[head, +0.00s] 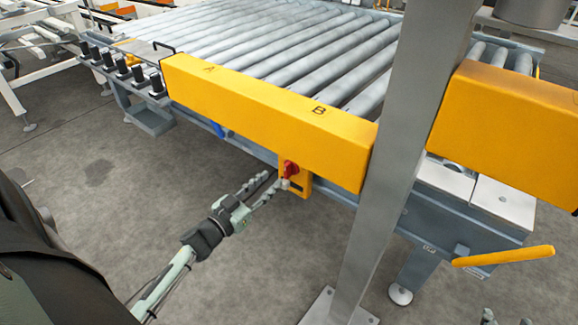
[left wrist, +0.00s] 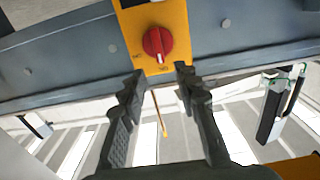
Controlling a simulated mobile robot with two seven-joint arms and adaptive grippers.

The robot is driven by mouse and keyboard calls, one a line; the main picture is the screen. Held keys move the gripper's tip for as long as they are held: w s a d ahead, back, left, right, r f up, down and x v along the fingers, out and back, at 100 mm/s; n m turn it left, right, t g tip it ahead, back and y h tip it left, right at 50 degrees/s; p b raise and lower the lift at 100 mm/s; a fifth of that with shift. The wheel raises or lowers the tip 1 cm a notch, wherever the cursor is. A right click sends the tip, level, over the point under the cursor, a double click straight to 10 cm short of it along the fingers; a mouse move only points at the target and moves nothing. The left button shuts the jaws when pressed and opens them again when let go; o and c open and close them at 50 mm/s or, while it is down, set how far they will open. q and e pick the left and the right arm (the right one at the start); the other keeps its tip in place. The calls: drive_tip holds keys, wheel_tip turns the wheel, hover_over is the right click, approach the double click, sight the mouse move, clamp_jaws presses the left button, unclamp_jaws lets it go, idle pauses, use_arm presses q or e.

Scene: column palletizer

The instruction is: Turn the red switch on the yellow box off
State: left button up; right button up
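The red rotary switch (head: 290,169) sits on the small yellow box (head: 304,187) below the long yellow beam. In the left wrist view the red knob (left wrist: 157,44) is on the yellow plate (left wrist: 176,18), with a white line running nearly vertically across it and small dark lettering beside and below it. My left gripper (head: 277,180) is open, its fingertips close to the switch. In the left wrist view its two fingers (left wrist: 159,76) are apart, just below the knob, with nothing between them. Pale tips at the bottom right edge of the head view appear to be my right gripper (head: 505,319), mostly cut off.
A yellow beam (head: 260,115) marked A and B fronts the roller conveyor (head: 290,45). A grey post (head: 400,140) stands right of the switch. A yellow bar (head: 503,256) sticks out at the right. The floor (head: 120,190) left of my gripper is clear.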

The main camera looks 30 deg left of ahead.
sight(285, 168)
use_arm(q)
drive_tip(key=shift+w+d+b, duration=0.15)
drive_tip(key=shift+w, duration=1.45)
drive_tip(key=shift+w+d+b, duration=0.1)
drive_tip(key=shift+w+b, duration=0.05)
drive_tip(key=shift+w, duration=1.4)
use_arm(e)
drive_tip(key=shift+w+a+r+t+y, duration=0.25)
drive_tip(key=shift+w+a+r+t, duration=0.15)
drive_tip(key=shift+a+r, duration=0.25)
drive_tip(key=shift+w+a+r+t+y, duration=0.25)
drive_tip(key=shift+w+a+r+t, duration=0.15)
drive_tip(key=shift+a+r, duration=0.25)
drive_tip(key=shift+d, duration=0.1)
use_arm(q)
clamp_jaws()
